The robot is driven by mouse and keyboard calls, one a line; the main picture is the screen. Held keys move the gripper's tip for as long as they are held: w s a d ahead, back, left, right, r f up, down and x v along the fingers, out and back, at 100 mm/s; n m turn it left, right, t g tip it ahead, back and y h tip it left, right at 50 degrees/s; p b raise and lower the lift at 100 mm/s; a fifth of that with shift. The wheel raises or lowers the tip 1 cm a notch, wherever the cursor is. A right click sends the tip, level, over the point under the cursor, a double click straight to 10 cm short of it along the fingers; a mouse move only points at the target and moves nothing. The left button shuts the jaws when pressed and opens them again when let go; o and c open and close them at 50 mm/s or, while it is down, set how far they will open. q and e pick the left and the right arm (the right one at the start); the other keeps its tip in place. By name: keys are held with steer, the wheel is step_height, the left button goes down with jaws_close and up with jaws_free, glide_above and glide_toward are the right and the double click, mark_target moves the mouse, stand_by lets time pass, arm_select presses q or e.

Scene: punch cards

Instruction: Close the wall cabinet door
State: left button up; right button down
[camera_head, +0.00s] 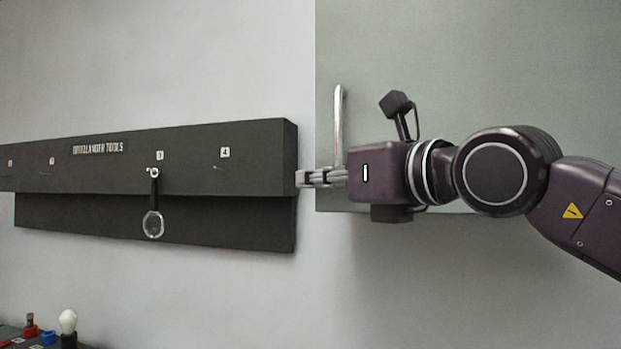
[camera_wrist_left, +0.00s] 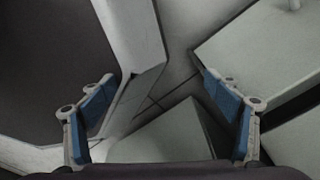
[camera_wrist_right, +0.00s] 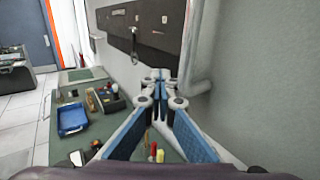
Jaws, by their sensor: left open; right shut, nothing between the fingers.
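The wall cabinet door (camera_head: 460,75) is a flat grey-green panel at the upper right of the head view. A pale vertical bar handle (camera_head: 339,118) is near its left edge. I cannot tell whether any gap stands behind the panel. My right gripper (camera_head: 301,178) is shut and empty, pointing left, with its fingers passing across the handle's lower end. In the right wrist view its fingertips (camera_wrist_right: 160,80) meet just left of the handle (camera_wrist_right: 198,50); contact is unclear. My left gripper (camera_wrist_left: 160,105) is open and empty, away from the cabinet.
A dark tool rack (camera_head: 220,165) with a hanging magnifier-like tool (camera_head: 153,223) is on the wall left of my right fingertips. Below, a green bench (camera_wrist_right: 75,150) holds a blue tray (camera_wrist_right: 72,119) and small items. Pale furniture (camera_wrist_left: 265,50) is near my left gripper.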

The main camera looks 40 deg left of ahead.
arm_select(q)
steer(key=shift+a, duration=0.25)
arm_select(e)
steer(key=shift+w+d+r, duration=0.3)
steer(key=shift+w+r, duration=0.15)
steer(key=shift+w, duration=0.1)
arm_select(q)
steer(key=shift+w, duration=0.15)
arm_select(e)
steer(key=s+d, duration=0.3)
steer(key=d, duration=0.8)
steer(key=shift+d+f, duration=0.2)
steer(key=shift+f, duration=0.2)
